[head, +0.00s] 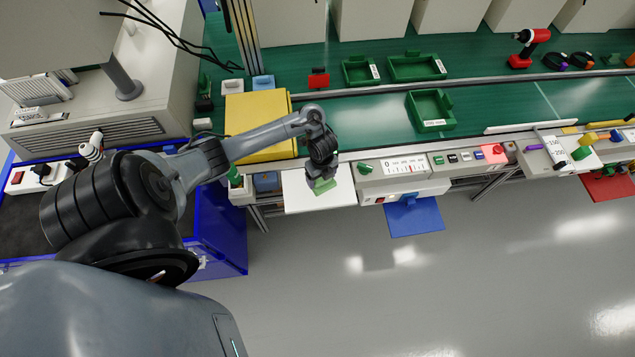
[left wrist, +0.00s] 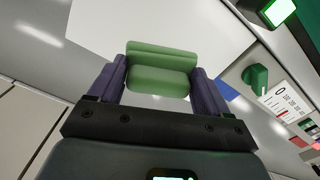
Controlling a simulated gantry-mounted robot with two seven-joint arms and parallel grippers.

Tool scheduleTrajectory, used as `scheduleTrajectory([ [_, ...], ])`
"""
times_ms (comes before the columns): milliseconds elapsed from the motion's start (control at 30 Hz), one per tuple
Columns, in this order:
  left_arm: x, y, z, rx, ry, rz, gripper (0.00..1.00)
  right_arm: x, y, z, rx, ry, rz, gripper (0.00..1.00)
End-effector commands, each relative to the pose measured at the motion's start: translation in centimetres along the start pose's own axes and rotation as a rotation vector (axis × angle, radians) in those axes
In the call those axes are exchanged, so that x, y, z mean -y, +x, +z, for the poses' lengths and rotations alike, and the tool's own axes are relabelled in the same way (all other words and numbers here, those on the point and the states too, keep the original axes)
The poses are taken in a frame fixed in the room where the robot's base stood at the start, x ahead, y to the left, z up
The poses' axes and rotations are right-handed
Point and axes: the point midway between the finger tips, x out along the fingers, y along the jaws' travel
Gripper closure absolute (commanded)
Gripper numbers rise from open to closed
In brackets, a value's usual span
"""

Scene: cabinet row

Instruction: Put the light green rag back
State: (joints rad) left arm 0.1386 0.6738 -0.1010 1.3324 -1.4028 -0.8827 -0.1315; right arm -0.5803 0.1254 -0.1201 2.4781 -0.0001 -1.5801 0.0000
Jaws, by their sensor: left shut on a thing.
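My left gripper (head: 322,182) is shut on the light green rag (head: 324,187). In the left wrist view the rag (left wrist: 162,72) looks like a folded or rolled piece held between the two dark purple fingers of the gripper (left wrist: 160,88). The rag is over a white panel (head: 300,200) that sticks out from the front of the bench, and the panel (left wrist: 110,25) also fills the upper part of the left wrist view. I cannot tell whether the rag touches it. My right gripper is not in view.
A grey control unit (head: 405,165) with a green knob is right of the white panel. Green trays (head: 432,110) stand on the green bench. The floor in front is clear.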

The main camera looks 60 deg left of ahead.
Motion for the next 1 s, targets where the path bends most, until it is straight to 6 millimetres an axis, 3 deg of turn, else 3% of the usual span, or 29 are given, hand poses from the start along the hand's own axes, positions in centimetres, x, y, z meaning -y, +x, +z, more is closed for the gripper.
scheduleTrajectory([
  [200,-0.5,1.0,1.5,-0.001,0.0,-0.001,0.56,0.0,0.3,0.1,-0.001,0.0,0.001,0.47],
  [600,-0.5,4.8,1.5,-0.002,-0.002,-0.001,0.56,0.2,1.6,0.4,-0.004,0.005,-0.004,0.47],
  [1000,-0.5,5.2,1.6,-0.001,0.0,0.0,0.56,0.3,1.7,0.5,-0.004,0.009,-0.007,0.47],
])
